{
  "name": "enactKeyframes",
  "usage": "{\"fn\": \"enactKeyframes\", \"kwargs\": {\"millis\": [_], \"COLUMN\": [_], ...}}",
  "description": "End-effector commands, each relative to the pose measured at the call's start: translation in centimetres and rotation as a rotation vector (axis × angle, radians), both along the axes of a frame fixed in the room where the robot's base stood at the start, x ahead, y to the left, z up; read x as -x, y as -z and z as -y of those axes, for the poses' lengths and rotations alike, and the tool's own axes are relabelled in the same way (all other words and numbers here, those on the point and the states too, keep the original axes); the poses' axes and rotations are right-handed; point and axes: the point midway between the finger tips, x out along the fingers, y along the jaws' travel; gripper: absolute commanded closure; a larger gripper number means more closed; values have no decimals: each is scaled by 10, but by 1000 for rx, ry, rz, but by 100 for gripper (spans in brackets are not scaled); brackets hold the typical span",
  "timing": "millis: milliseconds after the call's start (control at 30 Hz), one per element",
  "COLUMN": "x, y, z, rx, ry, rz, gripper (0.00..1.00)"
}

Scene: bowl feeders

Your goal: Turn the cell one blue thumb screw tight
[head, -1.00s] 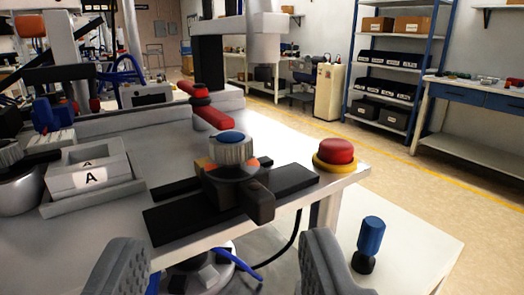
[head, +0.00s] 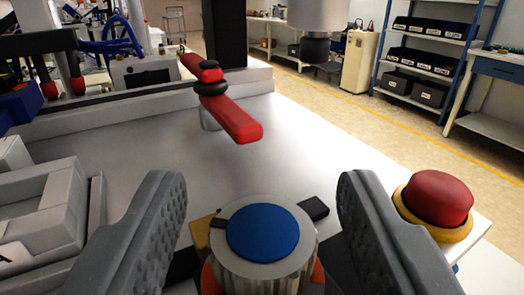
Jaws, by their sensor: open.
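The blue thumb screw (head: 262,232) is a round, ribbed silver knob with a blue cap. It stands at the bottom middle of the head view, on a dark mount on the white bench. My gripper (head: 260,195) is open, with one grey ridged finger left of the knob and one right of it. Gaps show between the knob and both fingers, so I see no contact. The lower part of the knob and most of its mount are cut off by the frame edge.
A red lever (head: 232,117) on a black pivot lies beyond the knob. A red mushroom button (head: 438,198) on a yellow ring stands close to the right finger. Grey bins (head: 45,210) are at the left. The white bench top (head: 150,150) between is clear.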

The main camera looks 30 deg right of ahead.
Motion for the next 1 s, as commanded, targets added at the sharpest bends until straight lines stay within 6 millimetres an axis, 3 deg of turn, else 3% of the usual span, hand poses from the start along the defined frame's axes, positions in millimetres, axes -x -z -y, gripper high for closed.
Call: {"fn": "enactKeyframes", "kwargs": {"millis": [433, 467, 600, 1000], "x": [-7, -7, -7, -9], "y": [1, 1, 1, -2], "z": [4, 3, 3, 2], "rx": [0, 0, 0, -3], "ry": [0, 0, -1, 66], "rz": [-1, -1, -2, -5], "gripper": [51, 56, 95, 94]}}
